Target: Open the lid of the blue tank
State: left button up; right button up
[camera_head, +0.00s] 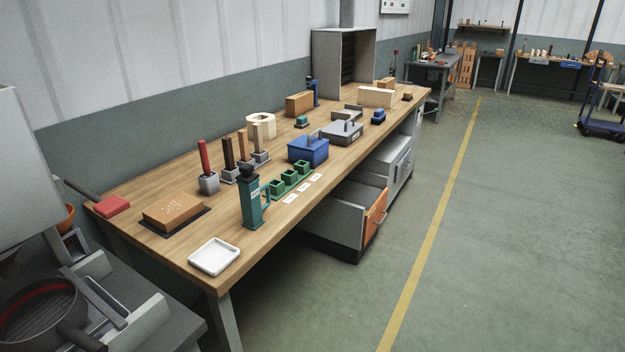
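The blue tank (308,152) is a small box standing on the long wooden workbench (215,226), around its middle. Its top is covered by a blue lid (307,143), which looks shut. A thin grey handle-like bar (314,135) rises at the top of the tank; I cannot tell whether it belongs to the lid or to the grey box behind. Neither of my grippers is in view.
A teal bottle-like pump (253,200) and a row of green cups (289,178) stand in front of the tank. A grey handled box (342,133) stands behind it. The floor (500,240) at right is clear.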

aim_at(306, 142)
jog(key=i+u, duration=0.3)
jog(key=i, duration=0.15)
jog(key=i+l+u, duration=0.1)
jog(key=i+u, duration=0.2)
jog(key=i, duration=0.15)
